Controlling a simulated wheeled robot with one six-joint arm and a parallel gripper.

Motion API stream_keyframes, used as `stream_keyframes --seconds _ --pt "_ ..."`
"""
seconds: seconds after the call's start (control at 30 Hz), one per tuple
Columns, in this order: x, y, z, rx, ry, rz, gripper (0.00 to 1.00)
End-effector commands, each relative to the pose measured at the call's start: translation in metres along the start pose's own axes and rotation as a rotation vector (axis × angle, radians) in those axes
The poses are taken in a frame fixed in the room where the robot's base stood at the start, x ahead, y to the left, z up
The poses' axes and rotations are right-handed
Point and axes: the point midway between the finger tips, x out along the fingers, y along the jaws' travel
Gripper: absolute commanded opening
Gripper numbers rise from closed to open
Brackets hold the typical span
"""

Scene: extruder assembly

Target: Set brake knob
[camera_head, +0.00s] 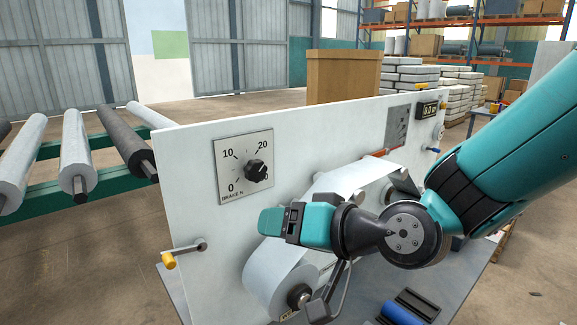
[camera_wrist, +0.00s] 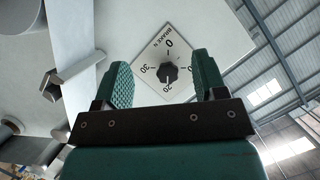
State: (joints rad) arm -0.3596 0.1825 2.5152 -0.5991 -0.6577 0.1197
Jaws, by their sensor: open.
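The brake knob (camera_head: 257,170) is a black lobed knob on a square pale dial plate (camera_head: 227,190) marked 0, 10, 20 and "BRAKE %", on the left part of the white panel. A pale line shows on the knob, but its exact setting is too small to read. In the wrist view the knob (camera_wrist: 169,74) appears between and beyond the fingers, with the dial (camera_wrist: 150,55) turned and a 30 readable. My gripper (camera_wrist: 161,62) is open and empty, apart from the knob. In the head view my gripper (camera_head: 268,222) is below and right of the dial, in front of the panel.
A white web roll (camera_head: 283,277) on a shaft is just below my gripper. A yellow-tipped crank (camera_head: 169,260) sticks out at the panel's lower left. A small display (camera_head: 427,110) is at the panel's upper right. The panel around the dial is clear.

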Motion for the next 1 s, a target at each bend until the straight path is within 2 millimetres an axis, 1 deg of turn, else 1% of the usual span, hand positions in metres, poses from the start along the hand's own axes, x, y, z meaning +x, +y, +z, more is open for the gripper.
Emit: stream_keyframes --seconds 0.03,0.1,0.2,0.3,0.47,0.57,1.0 --pt "0.004 -0.004 -0.015 0.035 0.077 -0.007 0.65" --pt "0.009 -0.003 -0.030 0.074 0.186 -0.018 0.65" --pt "0.011 -0.001 -0.045 0.115 0.306 -0.029 0.65" --pt "0.011 0.001 -0.054 0.137 0.380 -0.033 0.65" --pt "0.015 0.001 -0.060 0.148 0.418 -0.037 0.65" --pt "0.021 0.000 -0.065 0.147 0.418 -0.036 0.65" --pt "0.067 -0.002 -0.086 0.147 0.415 -0.035 0.65"
